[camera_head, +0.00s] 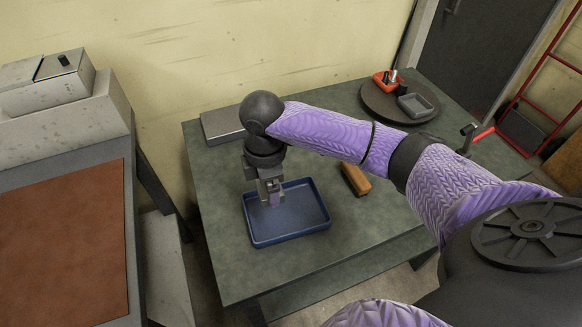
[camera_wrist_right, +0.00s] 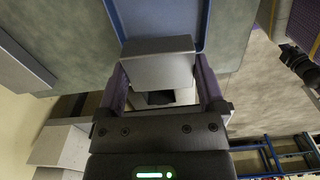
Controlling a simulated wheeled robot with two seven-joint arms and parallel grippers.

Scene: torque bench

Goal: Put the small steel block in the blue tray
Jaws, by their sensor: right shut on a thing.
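The blue tray (camera_head: 318,205) lies on the green-grey table; its rim also shows in the wrist view (camera_wrist_right: 205,28). My right gripper (camera_head: 272,196) points down over the left part of the tray. In the wrist view my right gripper (camera_wrist_right: 160,88) is shut on the small steel block (camera_wrist_right: 158,65), a plain grey block between the two purple-sided fingers. The block overlaps the tray's edge in that view; its height above the tray floor cannot be told. In the head view the fingers mostly hide the block. My left gripper is not in view.
A brown-orange block (camera_head: 355,179) lies right of the tray. A flat grey box (camera_head: 222,126) sits at the table's back left. A dark round turntable (camera_head: 372,101) at the back right bears a red holder (camera_head: 381,86) and a grey tray (camera_head: 416,106). The table's front left is clear.

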